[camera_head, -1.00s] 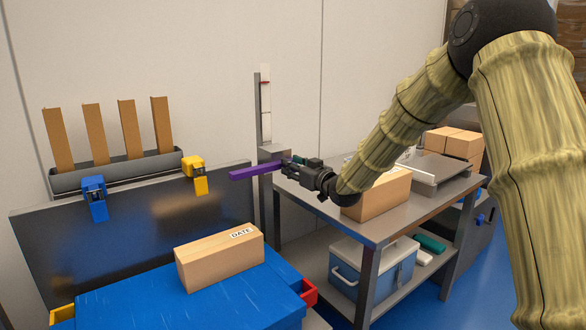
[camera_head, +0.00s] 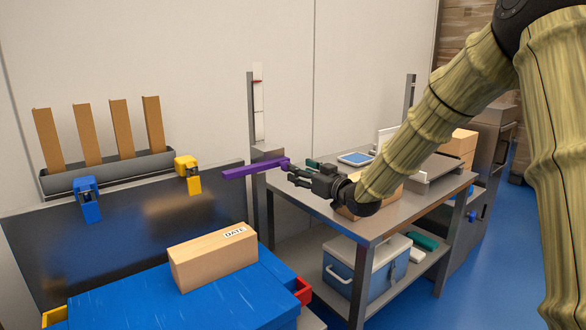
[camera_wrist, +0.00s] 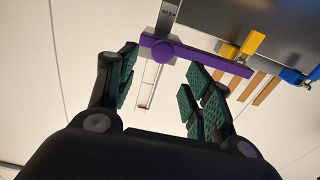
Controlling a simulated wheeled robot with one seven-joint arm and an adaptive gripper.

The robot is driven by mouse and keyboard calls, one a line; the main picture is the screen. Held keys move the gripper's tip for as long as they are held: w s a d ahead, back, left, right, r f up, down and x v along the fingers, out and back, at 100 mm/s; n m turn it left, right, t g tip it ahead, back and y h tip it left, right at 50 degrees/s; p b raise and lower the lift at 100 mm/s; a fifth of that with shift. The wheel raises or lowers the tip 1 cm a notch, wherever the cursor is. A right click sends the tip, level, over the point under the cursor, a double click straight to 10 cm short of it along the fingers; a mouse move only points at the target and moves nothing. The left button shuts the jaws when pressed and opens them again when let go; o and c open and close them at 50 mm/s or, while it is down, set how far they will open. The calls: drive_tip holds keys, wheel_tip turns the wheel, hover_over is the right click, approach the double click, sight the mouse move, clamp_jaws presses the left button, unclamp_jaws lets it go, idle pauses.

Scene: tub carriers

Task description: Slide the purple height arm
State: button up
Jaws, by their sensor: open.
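The purple height arm (camera_head: 250,168) is a long bar attached to an upright post with a pale scale strip (camera_head: 258,115). It points left in the head view. In the wrist view the purple arm (camera_wrist: 212,61) crosses above the jaws, with a round purple knob near its left end. My gripper (camera_head: 289,178) is open beside the arm's right end, slightly below it in the head view. In the wrist view my gripper's (camera_wrist: 162,64) dark-green padded fingers stand apart, with the knob showing between and beyond their tips. I cannot tell whether a finger touches it.
A metal cart (camera_head: 390,215) stands below my arm, with a carton partly hidden on top and a blue cooler (camera_head: 365,265) below. A labelled carton (camera_head: 213,258) lies on a blue surface (camera_head: 190,300). Yellow (camera_head: 189,174) and blue (camera_head: 88,198) fixtures line the dark panel.

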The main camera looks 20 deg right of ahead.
drive_tip(key=shift+v, duration=1.95)
drive_tip(key=shift+a, duration=0.1)
